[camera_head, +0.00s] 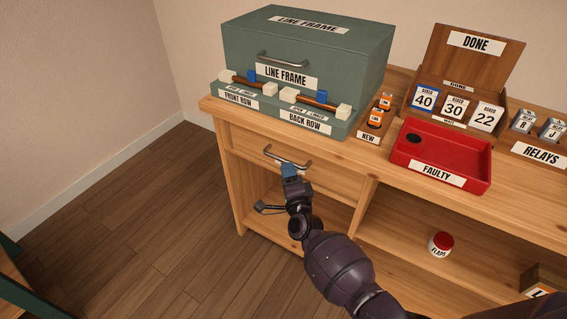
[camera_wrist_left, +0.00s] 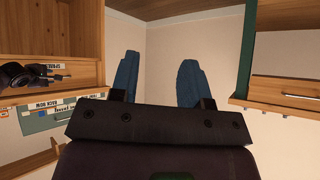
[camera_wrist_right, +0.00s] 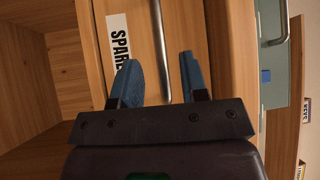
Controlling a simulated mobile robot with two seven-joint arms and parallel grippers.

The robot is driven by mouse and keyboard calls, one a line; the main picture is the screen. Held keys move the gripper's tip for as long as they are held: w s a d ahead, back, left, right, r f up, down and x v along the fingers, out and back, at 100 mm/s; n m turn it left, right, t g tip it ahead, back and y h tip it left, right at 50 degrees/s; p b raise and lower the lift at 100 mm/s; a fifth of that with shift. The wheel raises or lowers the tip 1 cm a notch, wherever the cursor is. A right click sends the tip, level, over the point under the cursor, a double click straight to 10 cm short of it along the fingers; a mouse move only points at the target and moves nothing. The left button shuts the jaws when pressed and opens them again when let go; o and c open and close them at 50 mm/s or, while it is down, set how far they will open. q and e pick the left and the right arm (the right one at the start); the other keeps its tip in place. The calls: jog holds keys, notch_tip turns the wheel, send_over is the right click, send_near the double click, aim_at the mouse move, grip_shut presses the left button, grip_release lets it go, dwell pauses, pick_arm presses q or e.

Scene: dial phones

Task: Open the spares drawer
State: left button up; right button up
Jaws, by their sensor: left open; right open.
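The spares drawer (camera_head: 245,152) is the wooden drawer under the left end of the bench top, and its front looks flush with the bench. Its metal bar handle (camera_head: 268,154) runs across the front. In the right wrist view the drawer front (camera_wrist_right: 180,20) carries a partly visible SPARES label (camera_wrist_right: 118,45). My right gripper (camera_head: 290,168) is at the handle. Its open fingers (camera_wrist_right: 158,65) lie either side of the handle bar (camera_wrist_right: 161,45); contact cannot be told. My left gripper (camera_wrist_left: 160,68) is open and empty, away from the drawer, and outside the head view.
A green line frame case (camera_head: 310,50) stands on the bench above the drawer. A red faulty tray (camera_head: 482,180) and a wooden done box (camera_head: 473,65) are to the right. The floor (camera_head: 150,220) at left is clear.

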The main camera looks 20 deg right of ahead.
aim_at(285, 161)
jog(key=shift+w+d+r+b, duration=0.15)
jog(key=shift+w+b, duration=0.05)
jog(key=shift+w, duration=0.95)
jog(key=shift+w+d+r+b, duration=0.15)
jog(key=shift+w, duration=0.95)
grip_shut()
